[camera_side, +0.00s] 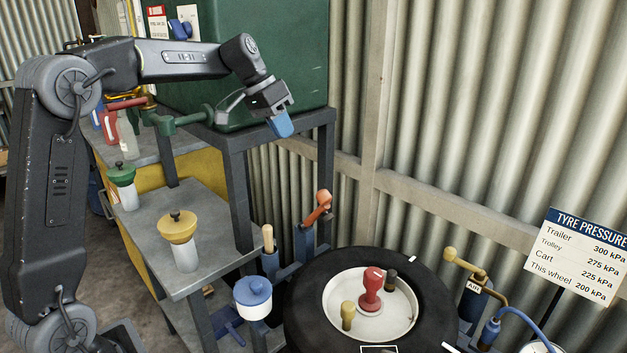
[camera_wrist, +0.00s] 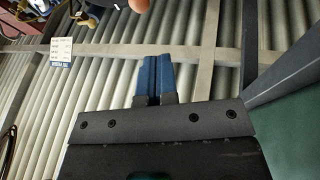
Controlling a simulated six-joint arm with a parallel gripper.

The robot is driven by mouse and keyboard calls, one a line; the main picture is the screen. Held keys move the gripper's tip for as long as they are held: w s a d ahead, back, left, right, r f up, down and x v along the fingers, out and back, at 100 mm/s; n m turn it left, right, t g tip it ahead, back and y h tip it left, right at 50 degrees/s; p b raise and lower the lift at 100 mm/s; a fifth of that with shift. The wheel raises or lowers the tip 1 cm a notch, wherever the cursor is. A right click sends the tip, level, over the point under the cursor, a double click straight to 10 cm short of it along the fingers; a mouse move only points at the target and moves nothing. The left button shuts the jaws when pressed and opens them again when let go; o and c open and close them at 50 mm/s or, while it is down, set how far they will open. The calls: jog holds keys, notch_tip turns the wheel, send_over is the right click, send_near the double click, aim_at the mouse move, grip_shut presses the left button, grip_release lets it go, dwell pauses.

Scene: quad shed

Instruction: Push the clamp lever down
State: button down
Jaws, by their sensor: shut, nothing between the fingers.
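A lever with an orange grip (camera_side: 321,204) stands on a blue bracket beside the wheel in the side view; it looks to be the clamp lever. It is raised, tilted up and to the right. A rounded orange end (camera_wrist: 138,4) at the top edge of the wrist view may be its tip. My gripper (camera_side: 281,124) is above the lever and to its left in the picture, clear of it, in front of the green cabinet. Its blue fingers are together and empty, as the wrist view also shows (camera_wrist: 155,75).
A black tyre (camera_side: 300,310) with a red-handled stamp-like piece (camera_side: 371,285) on its white hub lies below. A wooden-handled lever (camera_side: 268,238) stands left of the orange one. The green cabinet (camera_side: 310,60) on a dark frame and the corrugated wall (camera_side: 470,110) bound the space. A pressure sign (camera_side: 577,255) stands right.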

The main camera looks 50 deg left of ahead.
jog(key=shift+w+a, duration=0.15)
jog(key=shift+w, duration=0.05)
jog(key=x, duration=0.4)
jog(key=d+x, duration=0.1)
jog(key=x, duration=0.3)
jog(key=s+x, duration=0.1)
jog(key=x, duration=0.3)
jog(key=shift+w+d+f, duration=0.1)
jog(key=shift+d, duration=0.4)
jog(key=shift+d+f, duration=0.25)
jog(key=shift+d, duration=0.1)
jog(key=shift+d, duration=0.15)
